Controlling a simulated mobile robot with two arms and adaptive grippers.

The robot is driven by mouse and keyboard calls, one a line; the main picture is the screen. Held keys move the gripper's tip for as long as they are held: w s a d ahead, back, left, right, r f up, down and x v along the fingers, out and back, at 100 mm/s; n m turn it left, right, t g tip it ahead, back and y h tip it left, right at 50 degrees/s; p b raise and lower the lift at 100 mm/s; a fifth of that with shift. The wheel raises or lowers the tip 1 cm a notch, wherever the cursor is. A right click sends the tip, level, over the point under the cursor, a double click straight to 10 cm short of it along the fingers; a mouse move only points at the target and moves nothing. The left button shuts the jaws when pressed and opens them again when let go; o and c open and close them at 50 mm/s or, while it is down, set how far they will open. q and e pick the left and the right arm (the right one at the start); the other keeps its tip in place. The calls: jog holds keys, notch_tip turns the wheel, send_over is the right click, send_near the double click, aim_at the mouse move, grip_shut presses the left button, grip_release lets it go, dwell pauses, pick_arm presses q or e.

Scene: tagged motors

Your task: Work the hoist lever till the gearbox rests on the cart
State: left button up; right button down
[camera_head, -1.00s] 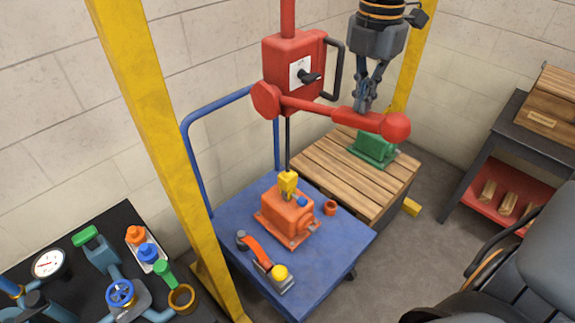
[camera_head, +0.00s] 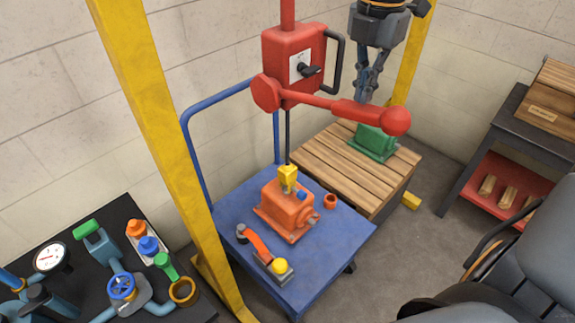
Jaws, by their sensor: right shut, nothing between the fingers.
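The hoist is a red box (camera_head: 292,54) with a black handle and a small black switch on its face. Its red lever (camera_head: 352,108) slants slightly down to the right, ending in a round knob. The orange gearbox (camera_head: 285,208) is on the blue cart (camera_head: 340,232), with a yellow hook block (camera_head: 288,179) at its top; its base appears to touch the deck. My right gripper (camera_head: 370,98) is shut and empty, just above and behind the lever's thick grip; I cannot tell whether it touches. My left gripper is not in view.
A green motor (camera_head: 373,142) sits on a wooden pallet (camera_head: 335,165) behind the cart. Yellow posts (camera_head: 160,130) flank the hoist. A black bench (camera_head: 75,285) with valves stands left; a shelf (camera_head: 520,130) stands right.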

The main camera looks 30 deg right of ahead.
aim_at(363, 122)
jog(key=shift+f+b, duration=0.4)
jog(key=shift+f, duration=0.4)
jog(key=shift+s+d+f+b, duration=0.1)
jog(key=shift+s+f+b, duration=0.05)
jog(key=shift+f+b, duration=0.75)
jog(key=shift+s+f+b, duration=0.2)
jog(key=shift+f+b, duration=0.65)
jog(key=shift+s+d+f+b, duration=0.1)
jog(key=shift+s+f+b, duration=0.05)
jog(key=shift+f+b, duration=0.75)
jog(key=shift+f, duration=0.1)
notch_tip(363, 122, down, 6)
jog(key=b, duration=0.5)
jog(key=shift+w+r, duration=0.1)
jog(key=shift+r, duration=0.15)
